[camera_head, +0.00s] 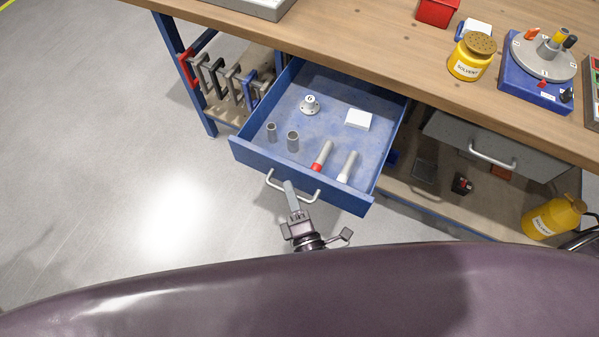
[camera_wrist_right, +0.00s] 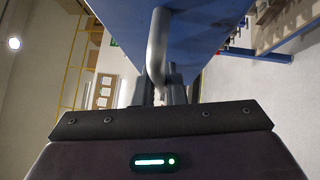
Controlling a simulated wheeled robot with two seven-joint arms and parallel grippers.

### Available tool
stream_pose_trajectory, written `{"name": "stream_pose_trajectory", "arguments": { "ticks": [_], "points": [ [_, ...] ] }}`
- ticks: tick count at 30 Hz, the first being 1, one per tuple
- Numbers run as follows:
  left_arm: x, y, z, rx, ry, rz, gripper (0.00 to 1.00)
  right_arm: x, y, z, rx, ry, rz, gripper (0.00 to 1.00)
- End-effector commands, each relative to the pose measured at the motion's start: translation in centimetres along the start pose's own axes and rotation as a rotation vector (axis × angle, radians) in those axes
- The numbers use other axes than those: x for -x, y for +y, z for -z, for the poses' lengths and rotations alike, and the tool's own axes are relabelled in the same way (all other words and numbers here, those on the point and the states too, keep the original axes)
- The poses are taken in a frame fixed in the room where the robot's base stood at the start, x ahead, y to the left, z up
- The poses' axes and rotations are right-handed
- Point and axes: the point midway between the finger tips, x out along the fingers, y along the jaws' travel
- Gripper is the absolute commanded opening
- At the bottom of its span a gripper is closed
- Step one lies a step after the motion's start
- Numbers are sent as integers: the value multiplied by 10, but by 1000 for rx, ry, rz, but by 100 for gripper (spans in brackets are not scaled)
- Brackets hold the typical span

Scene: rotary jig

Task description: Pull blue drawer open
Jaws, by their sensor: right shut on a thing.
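The blue drawer (camera_head: 335,83) stands pulled out from under the wooden workbench, and its inside is in plain view. Its front carries a silver bar handle (camera_head: 309,198). My right gripper (camera_head: 291,188) is at the handle's middle, in front of the drawer. In the right wrist view the handle (camera_wrist_right: 157,48) runs down between the fingers of my right gripper (camera_wrist_right: 161,88), which are shut on it. The drawer's blue front (camera_wrist_right: 205,30) fills the top of that view. My left gripper is not in view.
The drawer holds a white numbered piece (camera_head: 310,104), a white block (camera_head: 358,119), grey cylinders and two tubes. A grey drawer (camera_head: 490,150) is at the right. A yellow solvent bottle (camera_head: 553,216) stands below it. Clamps hang at the left. Floor at left is clear.

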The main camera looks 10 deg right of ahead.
Motion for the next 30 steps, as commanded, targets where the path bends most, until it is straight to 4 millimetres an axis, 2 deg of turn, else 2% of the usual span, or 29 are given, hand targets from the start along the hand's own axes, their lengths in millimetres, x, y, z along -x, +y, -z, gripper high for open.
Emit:
{"name": "stream_pose_trajectory", "arguments": {
  "ticks": [6,17,18,22,30],
  "points": [
    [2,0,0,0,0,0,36,8,2,8,0,0,0,0],
    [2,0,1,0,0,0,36,8,2,8,0,0,0,0],
    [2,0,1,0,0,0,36,8,2,8,0,0,0,15],
    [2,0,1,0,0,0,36,8,2,8,0,0,0,32],
    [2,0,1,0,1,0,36,9,2,8,0,0,0,32]
  ]
}}
